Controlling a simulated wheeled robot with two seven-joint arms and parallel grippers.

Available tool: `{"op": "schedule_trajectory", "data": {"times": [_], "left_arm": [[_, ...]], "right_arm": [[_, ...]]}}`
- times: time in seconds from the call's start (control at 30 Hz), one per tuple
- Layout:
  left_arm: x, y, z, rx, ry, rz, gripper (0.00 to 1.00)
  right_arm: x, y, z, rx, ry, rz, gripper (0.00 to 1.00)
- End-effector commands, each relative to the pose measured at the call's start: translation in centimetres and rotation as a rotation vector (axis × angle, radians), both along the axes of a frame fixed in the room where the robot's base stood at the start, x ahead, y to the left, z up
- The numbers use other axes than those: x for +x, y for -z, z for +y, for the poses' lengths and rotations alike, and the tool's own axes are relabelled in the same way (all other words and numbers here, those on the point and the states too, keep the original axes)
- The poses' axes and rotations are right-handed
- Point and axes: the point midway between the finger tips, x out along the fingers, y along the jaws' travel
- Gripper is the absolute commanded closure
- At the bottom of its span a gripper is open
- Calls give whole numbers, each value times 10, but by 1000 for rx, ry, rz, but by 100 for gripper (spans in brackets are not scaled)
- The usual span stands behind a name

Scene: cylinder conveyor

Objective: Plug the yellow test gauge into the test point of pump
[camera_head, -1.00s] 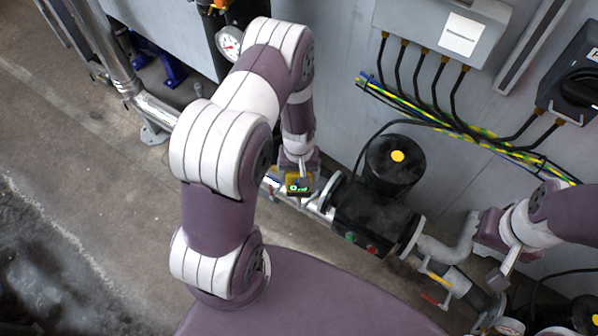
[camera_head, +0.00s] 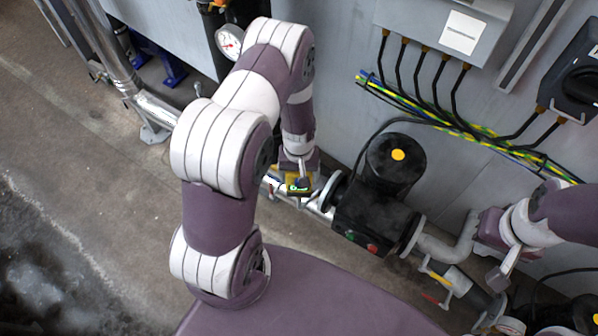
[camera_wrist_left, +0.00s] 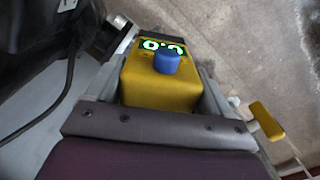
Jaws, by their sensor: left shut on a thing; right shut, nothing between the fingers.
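The yellow test gauge (camera_wrist_left: 160,90) has a green lit display and a blue knob, and it fills the middle of the left wrist view. In the head view the gauge (camera_head: 297,187) hangs below my left wrist. My left gripper (camera_head: 297,178) is shut on it, just left of the pump and above the pipe. The pump (camera_head: 372,212) is a black unit with a round motor with a yellow cap. I cannot make out its test point; the gauge and gripper cover part of the pipe there. My right gripper (camera_head: 497,262) is shut and empty, right of the pump, near the grey pipe elbow.
A yellow-handled valve (camera_head: 440,279) sits on the pipe right of the pump; another yellow handle (camera_wrist_left: 266,121) shows in the left wrist view. A grey cabinet wall with cables (camera_head: 450,125) stands behind. A dial gauge (camera_head: 229,41) is at the upper left. Open floor lies left.

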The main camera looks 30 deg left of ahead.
Motion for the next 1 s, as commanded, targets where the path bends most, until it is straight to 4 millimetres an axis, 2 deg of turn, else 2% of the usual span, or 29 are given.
{"op": "schedule_trajectory", "data": {"times": [1.0], "left_arm": [[0, 27, 0, 0, 0, 0, 60]], "right_arm": [[0, 20, 0, 0, 0, 0, 100]]}}
